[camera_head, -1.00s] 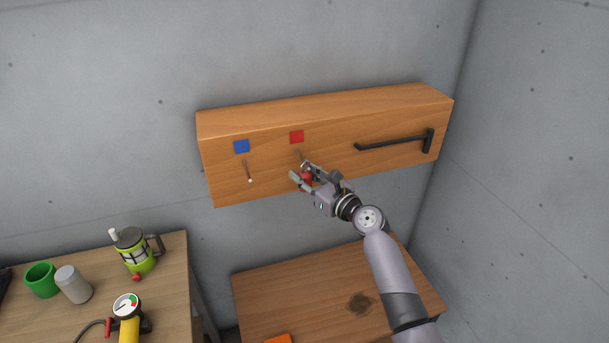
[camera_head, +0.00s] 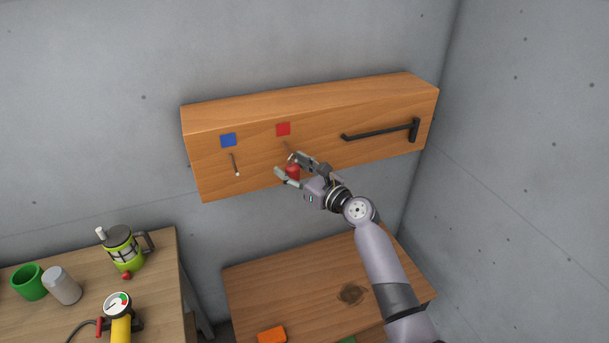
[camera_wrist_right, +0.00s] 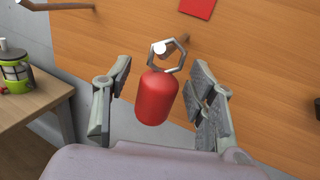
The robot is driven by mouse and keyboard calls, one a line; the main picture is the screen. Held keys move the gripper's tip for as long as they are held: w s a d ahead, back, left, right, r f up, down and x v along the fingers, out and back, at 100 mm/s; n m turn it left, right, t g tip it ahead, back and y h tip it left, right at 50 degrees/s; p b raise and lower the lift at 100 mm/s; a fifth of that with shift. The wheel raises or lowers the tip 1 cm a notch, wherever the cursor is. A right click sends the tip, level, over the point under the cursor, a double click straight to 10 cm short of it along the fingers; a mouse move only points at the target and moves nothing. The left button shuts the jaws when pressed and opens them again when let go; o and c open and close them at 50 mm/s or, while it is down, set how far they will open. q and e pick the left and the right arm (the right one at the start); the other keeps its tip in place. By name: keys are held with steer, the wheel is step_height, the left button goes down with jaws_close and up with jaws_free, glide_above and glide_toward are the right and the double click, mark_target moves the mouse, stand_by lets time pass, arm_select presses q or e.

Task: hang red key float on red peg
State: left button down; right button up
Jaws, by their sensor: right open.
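The red key float (camera_wrist_right: 154,97) hangs below its metal ring (camera_wrist_right: 168,54) in the right wrist view. The ring is around the end of the peg (camera_wrist_right: 163,47) under the red square (camera_wrist_right: 198,7). In the head view the float (camera_head: 292,172) shows between the fingers, below the red square (camera_head: 283,129) on the wooden board (camera_head: 312,160). My right gripper (camera_head: 289,166) is open, with a finger on each side of the float. In the right wrist view gaps show between the float and both fingers (camera_wrist_right: 160,105). My left gripper is not in view.
A blue square (camera_head: 228,140) with its peg (camera_head: 236,165) is left on the board, a black bar handle (camera_head: 382,131) right. Below are a wooden table (camera_head: 290,290) with an orange block (camera_head: 272,334), and a left table holding a green-black jug (camera_head: 122,249), cups and a gauge (camera_head: 117,304).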

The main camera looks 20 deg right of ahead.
steer(key=v, duration=1.1)
steer(key=shift+s, duration=0.25)
steer(key=shift+d, duration=0.1)
